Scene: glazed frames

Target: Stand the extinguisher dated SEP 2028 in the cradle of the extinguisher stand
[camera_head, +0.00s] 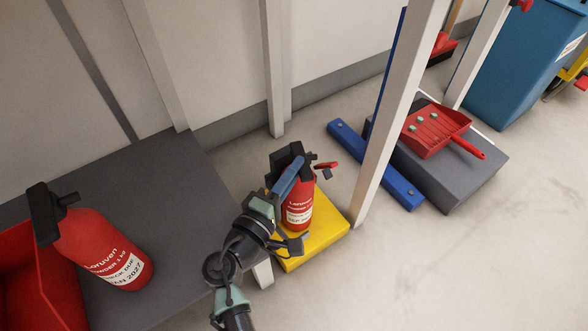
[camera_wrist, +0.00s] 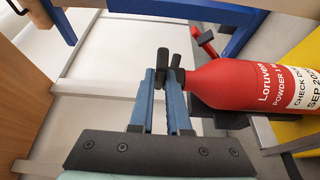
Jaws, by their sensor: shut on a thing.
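A red extinguisher (camera_head: 300,202) with a white label stands roughly upright over the yellow base (camera_head: 330,228) of the extinguisher stand. In the wrist view its label (camera_wrist: 295,88) reads SEP 202, with the last digit cut off. My gripper (camera_head: 285,178) is shut on the black valve head at its top; the blue fingers also show in the wrist view (camera_wrist: 166,85). Dark cradle parts (camera_head: 292,243) are beside its lower body. I cannot tell whether its bottom rests on the base. A second red extinguisher (camera_head: 95,240), its label ending in 2027, stands on the dark bench (camera_head: 150,185).
A red bin (camera_head: 30,270) is at the left on the bench. A white post (camera_head: 390,110) rises close to the right of the stand. Behind it are a blue floor bar (camera_head: 375,165), a grey block (camera_head: 450,180) with a red dustpan (camera_head: 435,130), and a blue bin (camera_head: 515,60). Floor at lower right is clear.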

